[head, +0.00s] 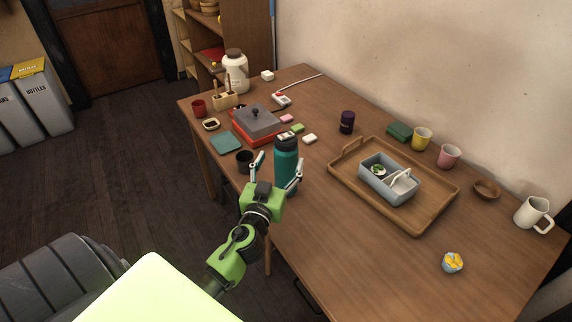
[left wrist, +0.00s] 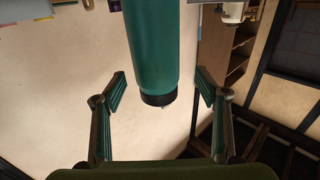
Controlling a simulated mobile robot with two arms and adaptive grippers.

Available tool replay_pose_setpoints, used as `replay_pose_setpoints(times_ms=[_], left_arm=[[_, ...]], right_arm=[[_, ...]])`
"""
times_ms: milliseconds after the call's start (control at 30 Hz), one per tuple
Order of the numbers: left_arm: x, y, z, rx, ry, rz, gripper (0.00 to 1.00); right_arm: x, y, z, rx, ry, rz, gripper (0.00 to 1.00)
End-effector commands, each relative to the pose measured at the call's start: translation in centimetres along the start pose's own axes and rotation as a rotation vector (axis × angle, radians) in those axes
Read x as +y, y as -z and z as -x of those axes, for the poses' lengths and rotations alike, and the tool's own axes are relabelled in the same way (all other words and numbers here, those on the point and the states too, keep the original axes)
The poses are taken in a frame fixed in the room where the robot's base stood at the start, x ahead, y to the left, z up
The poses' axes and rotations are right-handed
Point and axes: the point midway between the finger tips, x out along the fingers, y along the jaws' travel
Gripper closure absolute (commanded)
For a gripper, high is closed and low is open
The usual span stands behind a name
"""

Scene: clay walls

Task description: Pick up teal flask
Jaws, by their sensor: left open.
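The teal flask (head: 286,168) stands upright near the front edge of the wooden table, with a dark lid and a pale band near its top. My left gripper (head: 277,172) is open at the flask, with one finger showing on each side of it in the head view. In the left wrist view the flask (left wrist: 152,45) hangs into the picture from the top, between and beyond the two spread fingertips of my left gripper (left wrist: 161,84). Visible gaps separate both fingers from the flask there. My right gripper is not in view.
A black mug (head: 244,159) stands just left of the flask. A red and grey grill-like appliance (head: 258,122) sits behind it. A wooden tray (head: 420,224) holding a grey-blue divided caddy (head: 377,183) lies to the right. The front right tabletop is mostly clear.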

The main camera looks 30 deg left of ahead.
Motion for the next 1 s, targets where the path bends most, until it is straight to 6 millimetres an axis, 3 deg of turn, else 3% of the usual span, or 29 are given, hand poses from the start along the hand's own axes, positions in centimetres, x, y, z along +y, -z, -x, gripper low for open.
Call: replay_pose_setpoints(times_ms=[300,600,633,867,900,1000], left_arm=[[0.5,0.5,-4.3,0.001,0.000,-0.002,0.33],[0.5,0.3,-4.8,0.000,0.000,0.000,0.33],[0.5,0.3,-4.8,0.000,0.000,0.000,0.36],[0.5,0.3,-4.8,0.000,0.000,0.000,0.96],[0.5,0.3,-4.8,0.000,0.000,0.000,1.00],[0.5,0.5,-4.8,0.003,0.000,0.000,1.00]], right_arm=[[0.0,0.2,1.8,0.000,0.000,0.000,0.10],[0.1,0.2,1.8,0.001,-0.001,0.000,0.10],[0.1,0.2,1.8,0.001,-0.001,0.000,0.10],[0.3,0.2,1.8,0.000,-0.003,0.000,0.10],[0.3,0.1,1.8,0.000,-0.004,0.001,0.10],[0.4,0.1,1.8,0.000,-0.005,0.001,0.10]])
